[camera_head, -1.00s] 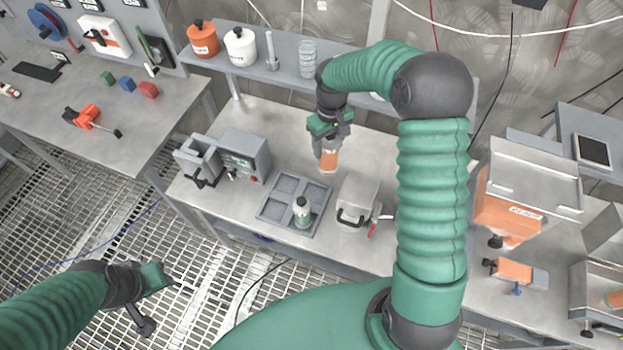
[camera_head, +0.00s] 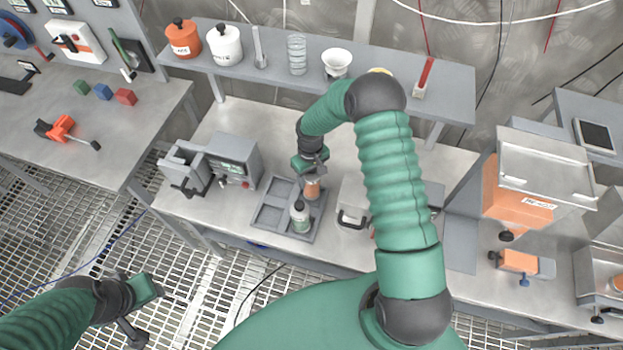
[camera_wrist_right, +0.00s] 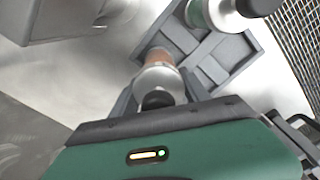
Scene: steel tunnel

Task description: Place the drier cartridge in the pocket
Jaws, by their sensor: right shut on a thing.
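The drier cartridge, an orange-brown cylinder (camera_head: 312,190), is held upright by my right gripper (camera_head: 312,175) over the back right pocket of the grey tray (camera_head: 268,229). In the right wrist view the cartridge (camera_wrist_right: 160,77) shows a pale metal end and a dark cap towards the gripper; its far end is at the tray's pocket. I cannot tell whether it touches the pocket floor. A green and white bottle (camera_head: 300,218) stands in the front right pocket, and the left pockets look empty. My left gripper (camera_head: 150,300) hangs at lower left, away from the bench; its jaw state is unclear.
A grey device with a screen (camera_head: 232,160) stands left of the tray. A grey box with a black handle (camera_head: 353,205) stands close on its right. The shelf behind (camera_head: 380,90) carries pots, a glass and a white bowl. Bare bench lies behind the tray.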

